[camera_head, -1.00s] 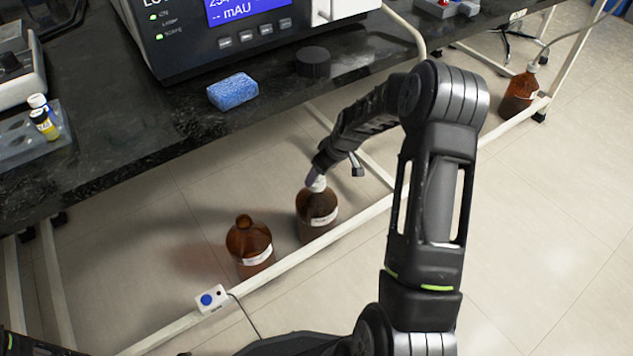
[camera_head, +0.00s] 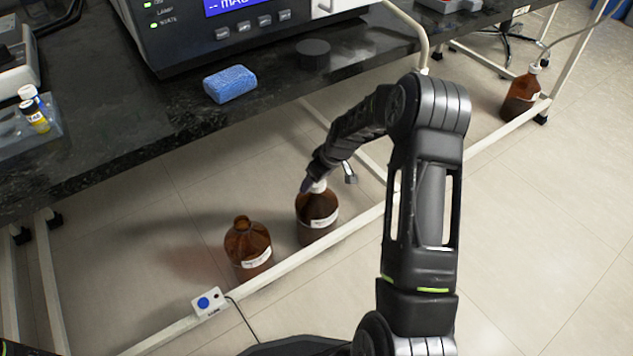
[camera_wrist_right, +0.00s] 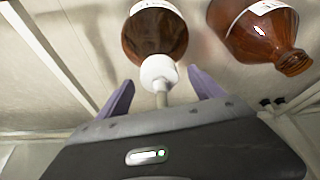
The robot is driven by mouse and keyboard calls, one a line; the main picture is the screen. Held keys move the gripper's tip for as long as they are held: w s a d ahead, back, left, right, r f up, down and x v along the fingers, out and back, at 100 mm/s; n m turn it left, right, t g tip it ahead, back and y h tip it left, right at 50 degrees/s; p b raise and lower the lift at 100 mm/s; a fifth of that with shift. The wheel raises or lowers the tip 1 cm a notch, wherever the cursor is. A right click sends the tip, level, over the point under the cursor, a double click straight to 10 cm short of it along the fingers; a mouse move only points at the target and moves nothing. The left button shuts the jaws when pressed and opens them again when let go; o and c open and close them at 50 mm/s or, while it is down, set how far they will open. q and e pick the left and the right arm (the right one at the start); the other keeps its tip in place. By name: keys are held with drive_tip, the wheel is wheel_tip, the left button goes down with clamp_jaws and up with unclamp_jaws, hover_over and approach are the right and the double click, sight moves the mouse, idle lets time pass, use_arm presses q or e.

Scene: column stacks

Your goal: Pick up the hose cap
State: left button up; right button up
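The white hose cap (camera_wrist_right: 158,72) sits on the neck of a brown labelled bottle (camera_head: 317,212) on the floor under the bench. A pale hose stub (camera_wrist_right: 161,98) runs from the cap toward my gripper's palm in the right wrist view. My right gripper (camera_wrist_right: 162,90) is open, its two purple fingers either side of the hose and just short of the cap, with gaps on both sides. In the head view my right gripper (camera_head: 312,184) is at the bottle's top, partly hiding the cap (camera_head: 319,187). My left gripper is not in view.
An open brown bottle (camera_head: 248,248) stands to the left, close by. A white frame rail (camera_head: 280,270) with a blue-button box (camera_head: 208,301) runs in front. The black bench (camera_head: 140,125) overhangs behind. Another capped brown bottle (camera_head: 521,96) stands far right.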

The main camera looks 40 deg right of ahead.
drive_tip(key=c, duration=1.4)
drive_tip(key=shift+o, duration=0.2)
drive_tip(key=shift+r, duration=0.1)
drive_tip(key=shift+r+p, duration=0.4)
drive_tip(key=shift+r, duration=0.1)
wheel_tip(320, 180, up, 3)
drive_tip(key=shift+f+p, duration=0.1)
drive_tip(key=shift+p, duration=0.8)
drive_tip(key=s+d+p, duration=0.3)
drive_tip(key=s, duration=1.4)
drive_tip(key=shift+s+f, duration=0.25)
drive_tip(key=shift+s, duration=0.1)
drive_tip(key=shift+w, duration=0.1)
